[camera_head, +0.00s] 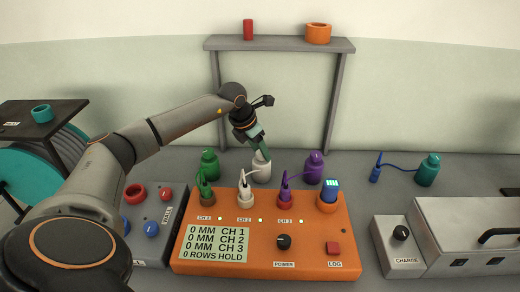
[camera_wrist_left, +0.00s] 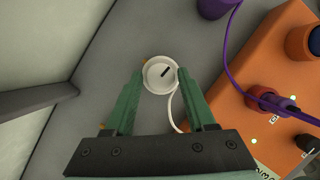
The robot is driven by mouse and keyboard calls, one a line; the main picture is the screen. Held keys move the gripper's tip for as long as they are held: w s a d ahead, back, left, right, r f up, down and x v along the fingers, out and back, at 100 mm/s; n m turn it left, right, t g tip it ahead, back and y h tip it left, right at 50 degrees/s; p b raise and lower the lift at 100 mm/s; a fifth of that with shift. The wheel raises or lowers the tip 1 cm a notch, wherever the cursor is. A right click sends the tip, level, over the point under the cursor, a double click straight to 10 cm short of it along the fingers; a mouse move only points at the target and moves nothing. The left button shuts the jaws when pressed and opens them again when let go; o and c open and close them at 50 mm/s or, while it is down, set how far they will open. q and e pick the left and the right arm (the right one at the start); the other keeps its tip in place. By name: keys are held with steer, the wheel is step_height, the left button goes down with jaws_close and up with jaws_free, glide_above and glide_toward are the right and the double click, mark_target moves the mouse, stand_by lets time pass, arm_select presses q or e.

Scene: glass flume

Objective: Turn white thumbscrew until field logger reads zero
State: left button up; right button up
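The orange field logger (camera_head: 318,240) lies on the grey bench. Its screen (camera_head: 213,243) reads 0 MM for CH 1, CH 2 and CH 3, then 0 ROWS HOLD. Behind it stands the white gauge (camera_head: 262,174), cabled to the white CH 2 plug (camera_head: 246,197). In the wrist view the round white thumbscrew (camera_wrist_left: 153,82) with a dark mark shows from above. My left gripper (camera_head: 261,155) is above the gauge, its green fingers (camera_wrist_left: 160,80) on either side of the thumbscrew. They look open; I cannot tell whether they touch it. My right gripper is out of view.
Green (camera_head: 209,164) and purple (camera_head: 314,168) gauges flank the white one. A teal gauge (camera_head: 428,170) stands farther right. A grey frame (camera_head: 333,100) rises behind. A CHARGE box (camera_head: 397,245) stands at right; a box with red and blue knobs (camera_head: 177,225) is at left.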

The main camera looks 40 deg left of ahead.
arm_select(q)
steer(key=shift+o, duration=1.2)
steer(key=shift+r, duration=0.1)
steer(key=v, duration=1.2)
steer(key=shift+s+r, duration=0.1)
steer(key=shift+s, duration=0.05)
